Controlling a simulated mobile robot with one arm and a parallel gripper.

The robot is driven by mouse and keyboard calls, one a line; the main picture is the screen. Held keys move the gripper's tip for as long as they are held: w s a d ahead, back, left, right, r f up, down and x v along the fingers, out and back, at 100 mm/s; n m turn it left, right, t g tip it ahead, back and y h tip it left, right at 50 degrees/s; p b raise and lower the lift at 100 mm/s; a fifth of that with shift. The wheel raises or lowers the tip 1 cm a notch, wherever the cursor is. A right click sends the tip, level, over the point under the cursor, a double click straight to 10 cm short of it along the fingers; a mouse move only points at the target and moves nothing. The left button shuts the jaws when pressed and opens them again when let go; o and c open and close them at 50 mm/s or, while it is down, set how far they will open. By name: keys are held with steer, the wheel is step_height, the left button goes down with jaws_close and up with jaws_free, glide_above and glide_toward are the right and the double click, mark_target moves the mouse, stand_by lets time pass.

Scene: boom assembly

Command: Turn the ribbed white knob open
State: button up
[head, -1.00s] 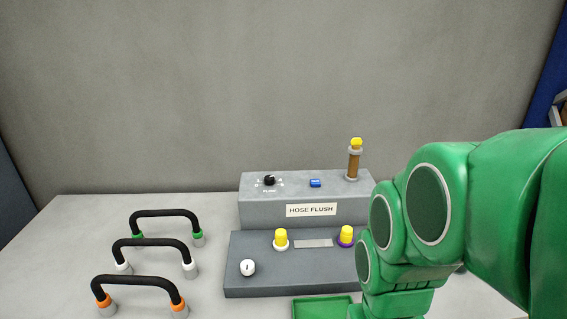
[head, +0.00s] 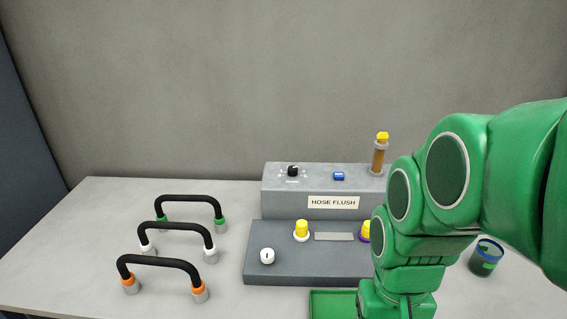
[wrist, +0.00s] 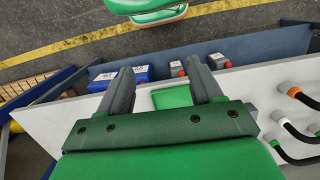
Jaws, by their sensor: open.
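The white knob (head: 267,256) stands on the lower grey step of the hose flush panel (head: 330,283), at its front left. It has a short dark mark on its face; ribs are too small to make out. My gripper (wrist: 161,84) shows in the wrist view with its two grey fingers apart and nothing between them. A green tray (wrist: 171,98) shows beyond the fingers. The knob is not seen in the wrist view. In the head view my green arm covers the panel's right side and the gripper itself is out of frame.
Several black hoses, one with orange ends (head: 161,262), arch up at left. Yellow caps (head: 301,229) stand right of the knob. The upper step carries a black knob (head: 292,170), blue button (head: 339,176) and yellow-topped post (head: 379,156). A dark cup (head: 486,258) stands right of my arm.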

steer(key=w+a+m+y, duration=0.15)
steer(key=w+a, duration=0.35)
steer(key=w, duration=0.6)
steer(key=m+g+y, duration=0.1)
steer(key=m+y, duration=0.1)
steer(key=m, duration=0.5)
glide_toward(268, 253)
steer(key=shift+h, duration=0.25)
steer(key=shift+a+x, duration=0.15)
steer(key=shift+x, duration=2.05)
steer(key=shift+a+x, duration=0.1)
steer(key=shift+x, duration=2.1)
steer(key=shift+r, duration=0.1)
steer(key=c, duration=1.1)
steer(key=shift+o, duration=0.2)
